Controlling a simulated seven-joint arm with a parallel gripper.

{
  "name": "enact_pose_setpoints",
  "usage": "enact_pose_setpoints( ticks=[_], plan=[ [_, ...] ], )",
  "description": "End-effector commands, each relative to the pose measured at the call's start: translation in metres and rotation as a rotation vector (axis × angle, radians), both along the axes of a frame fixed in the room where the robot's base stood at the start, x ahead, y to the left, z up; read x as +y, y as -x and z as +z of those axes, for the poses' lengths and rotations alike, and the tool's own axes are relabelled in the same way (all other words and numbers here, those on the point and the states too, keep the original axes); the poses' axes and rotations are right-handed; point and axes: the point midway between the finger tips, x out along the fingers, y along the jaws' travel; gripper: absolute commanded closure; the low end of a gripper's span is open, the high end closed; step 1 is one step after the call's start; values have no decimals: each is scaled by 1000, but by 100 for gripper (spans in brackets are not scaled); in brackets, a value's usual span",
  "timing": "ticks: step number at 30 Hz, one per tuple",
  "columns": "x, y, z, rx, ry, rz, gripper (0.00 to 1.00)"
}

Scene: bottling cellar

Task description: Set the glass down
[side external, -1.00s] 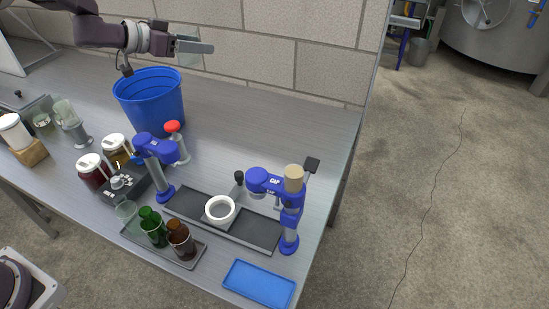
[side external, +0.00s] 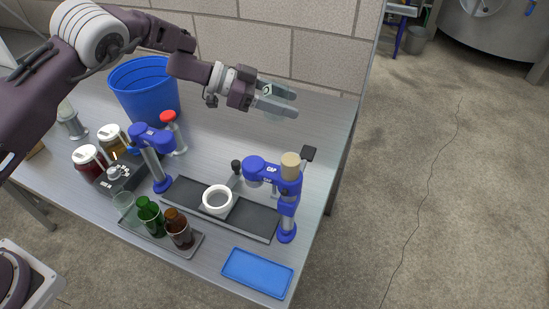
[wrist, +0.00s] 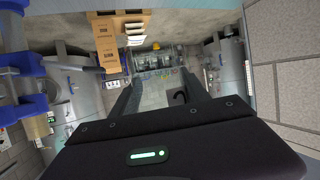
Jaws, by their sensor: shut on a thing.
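My gripper (side external: 286,103) is above the back right part of the steel table, pointing right. It is shut on a clear glass (side external: 273,116), held sideways between the fingers and clear of the tabletop. The glass is hard to make out and partly hidden by the fingers. In the wrist view the two dark fingers of my gripper (wrist: 160,92) reach forward, with a see-through patch between them.
A blue bucket (side external: 146,93) stands at the back left. Two blue capping stands (side external: 152,158) (side external: 287,222) flank a dark strip with a white ring (side external: 217,200). Bottles stand on a tray (side external: 189,251) in front. A blue tray (side external: 257,273) is empty. The back right tabletop is clear.

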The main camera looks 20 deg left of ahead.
Motion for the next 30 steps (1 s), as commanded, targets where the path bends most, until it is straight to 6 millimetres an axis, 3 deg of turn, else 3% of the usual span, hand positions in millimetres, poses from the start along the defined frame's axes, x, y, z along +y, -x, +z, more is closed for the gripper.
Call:
enact_pose_setpoints(
  ticks=[12, 19, 22, 30],
  plan=[
    [1, 0, -92, 2, -1, 1, 89],
    [1, 0, -134, 2, -1, 2, 89],
    [1, 0, -144, 0, 0, 2, 89],
    [1, 0, -144, 0, 1, 2, 89]
  ],
)
